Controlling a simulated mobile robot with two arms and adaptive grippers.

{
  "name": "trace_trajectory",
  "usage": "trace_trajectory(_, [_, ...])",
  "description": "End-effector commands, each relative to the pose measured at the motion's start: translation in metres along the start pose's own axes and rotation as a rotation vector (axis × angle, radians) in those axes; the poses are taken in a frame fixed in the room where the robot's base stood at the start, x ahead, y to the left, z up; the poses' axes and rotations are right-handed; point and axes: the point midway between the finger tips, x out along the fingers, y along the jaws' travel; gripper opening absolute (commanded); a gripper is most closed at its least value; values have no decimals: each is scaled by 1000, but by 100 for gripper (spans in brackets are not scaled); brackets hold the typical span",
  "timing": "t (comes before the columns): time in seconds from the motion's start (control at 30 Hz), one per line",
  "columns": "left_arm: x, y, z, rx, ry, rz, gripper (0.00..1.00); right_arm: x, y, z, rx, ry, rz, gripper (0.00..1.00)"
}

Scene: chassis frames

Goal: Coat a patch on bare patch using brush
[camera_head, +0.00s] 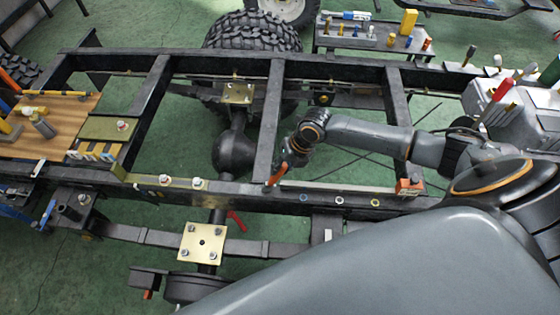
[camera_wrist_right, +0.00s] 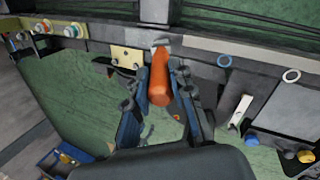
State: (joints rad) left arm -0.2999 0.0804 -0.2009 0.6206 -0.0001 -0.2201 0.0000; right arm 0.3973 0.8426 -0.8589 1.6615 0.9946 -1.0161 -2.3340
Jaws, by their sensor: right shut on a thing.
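My right gripper (camera_head: 281,164) is over the near long rail of the chassis frame. It is shut on a brush with an orange handle (camera_head: 275,178). The right wrist view shows the orange handle (camera_wrist_right: 160,82) between my fingers, with its pale metal-like end (camera_wrist_right: 161,44) at the rail. The bristles are too small to make out. A pale, bare-looking strip (camera_head: 340,186) lies along the rail just right of the brush; I cannot tell for certain that it is the bare patch. Whether the brush touches the rail is unclear. My left gripper is not in view.
An orange block-like item (camera_head: 409,186) sits at the strip's right end. Bolts stand on an olive plate (camera_head: 165,184) to the left. A wooden board (camera_head: 55,125) with tools lies farther left. A bench (camera_head: 370,42) stands beyond the frame. Crossmembers (camera_head: 269,120) rise nearby.

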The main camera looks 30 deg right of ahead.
Motion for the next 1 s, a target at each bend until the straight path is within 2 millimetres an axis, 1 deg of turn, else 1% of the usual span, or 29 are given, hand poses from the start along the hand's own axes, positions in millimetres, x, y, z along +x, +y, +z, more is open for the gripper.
trace_trajectory(0.3, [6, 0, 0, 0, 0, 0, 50, 10, 23, 8, -1, 1, 1, 0])
trace_trajectory(0.53, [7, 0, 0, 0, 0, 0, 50, 13, 30, 9, 0, 3, 1, 0])
trace_trajectory(0.8, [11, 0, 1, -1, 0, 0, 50, 19, 50, 18, -1, 1, 2, 0])
trace_trajectory(1.0, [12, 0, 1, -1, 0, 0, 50, 21, 57, 20, 0, 2, 0, 0])
